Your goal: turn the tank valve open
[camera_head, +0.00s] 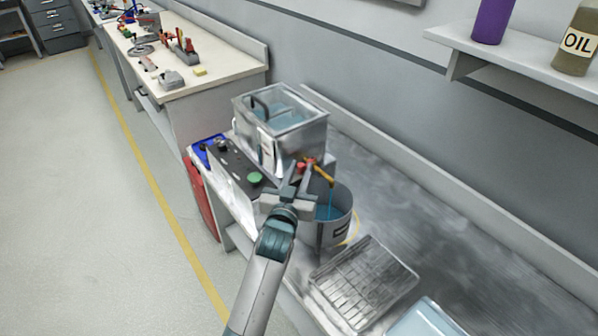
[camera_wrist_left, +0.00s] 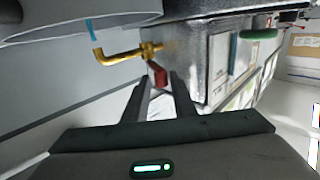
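The metal tank (camera_head: 297,140) stands on the bench with bluish liquid under its lid. A brass tap (camera_head: 321,170) with a red valve handle (camera_head: 301,167) sticks out of its front. In the left wrist view the brass tap (camera_wrist_left: 120,54) and the red handle (camera_wrist_left: 158,74) show clearly. A thin blue stream (camera_head: 331,184) runs from the spout into a grey metal pot (camera_head: 334,233). My left gripper (camera_head: 296,178) is at the handle. In the wrist view its fingers (camera_wrist_left: 157,88) are apart, with the handle just at or beyond their tips; contact cannot be told. My right gripper is out of view.
A black panel with a green button (camera_head: 255,178) lies left of my gripper. A wire rack tray (camera_head: 363,284) and a pale blue tray (camera_head: 425,320) are nearer on the bench. A shelf (camera_head: 520,62) holds bottles. The bench's right part is clear.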

